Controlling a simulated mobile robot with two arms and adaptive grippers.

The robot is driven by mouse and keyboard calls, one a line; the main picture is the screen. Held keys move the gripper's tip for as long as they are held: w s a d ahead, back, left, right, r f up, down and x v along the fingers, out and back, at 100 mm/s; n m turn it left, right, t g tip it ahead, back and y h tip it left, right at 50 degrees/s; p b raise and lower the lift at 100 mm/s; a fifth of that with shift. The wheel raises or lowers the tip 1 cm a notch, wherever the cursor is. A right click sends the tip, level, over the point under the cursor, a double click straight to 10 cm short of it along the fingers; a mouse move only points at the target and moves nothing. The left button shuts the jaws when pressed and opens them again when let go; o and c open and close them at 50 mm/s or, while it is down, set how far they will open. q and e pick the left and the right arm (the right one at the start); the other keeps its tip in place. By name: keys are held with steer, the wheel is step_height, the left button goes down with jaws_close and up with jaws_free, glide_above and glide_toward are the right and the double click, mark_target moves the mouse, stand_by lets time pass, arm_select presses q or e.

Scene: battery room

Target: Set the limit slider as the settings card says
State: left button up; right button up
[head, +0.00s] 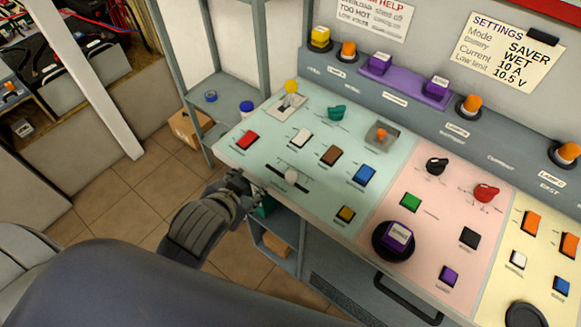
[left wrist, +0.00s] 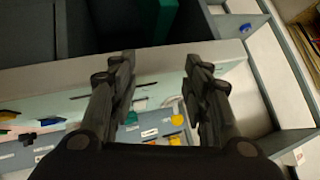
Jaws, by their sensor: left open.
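The settings card (head: 510,52) on the wall reads Mode SAVER, Battery WET, Current 10 A, Low limit 10.5 V. A slider with a round white knob (head: 291,175) sits in a dark slot on the pale green panel (head: 240,155), near its front edge. The knob stands around the middle of the slot; its scale marks are too small to read. My left gripper (head: 250,183) is at the panel's front edge, left of the knob and apart from it. In the left wrist view its fingers (left wrist: 158,62) are apart with nothing between them. My right gripper is out of view.
Around the slider are a red switch (head: 247,140), a brown switch (head: 331,155), a blue switch (head: 364,174) and a yellow-knobbed lever (head: 291,87). A pink panel section (head: 400,205) lies to the right.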

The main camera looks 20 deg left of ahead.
arm_select(q)
steer(key=w+d+r+m+t+h, duration=0.1)
steer(key=w+d+r+m+t, duration=0.2)
steer(key=r, duration=0.5)
steer(key=w+d+r+m+t+h, duration=0.1)
steer(key=w+r+m+t+h, duration=0.1)
steer(key=w+r+t, duration=0.4)
steer(key=w+d+r+m+t+h, duration=0.1)
steer(key=w+d+r+m, duration=0.15)
steer(key=r, duration=0.65)
steer(key=s+d+r+m+g+h, duration=0.3)
steer(key=d+r+m+h, duration=0.2)
steer(key=d+m+h, duration=0.4)
steer(key=s+d+r+m+g+h, duration=0.4)
steer(key=m+h, duration=0.4)
steer(key=m, duration=0.4)
steer(key=s+d+f+m+g, duration=0.2)
steer(key=s+d+m+g, duration=0.2)
steer(key=m+g, duration=0.4)
steer(key=m+g+y, duration=0.2)
steer(key=m+y, duration=0.7)
steer(key=y, duration=0.7)
glide_toward(290, 175)
steer(key=p+x, duration=0.3)
steer(key=x, duration=0.5)
steer(key=shift+w+d+f, duration=0.15)
steer(key=shift+f, duration=0.1)
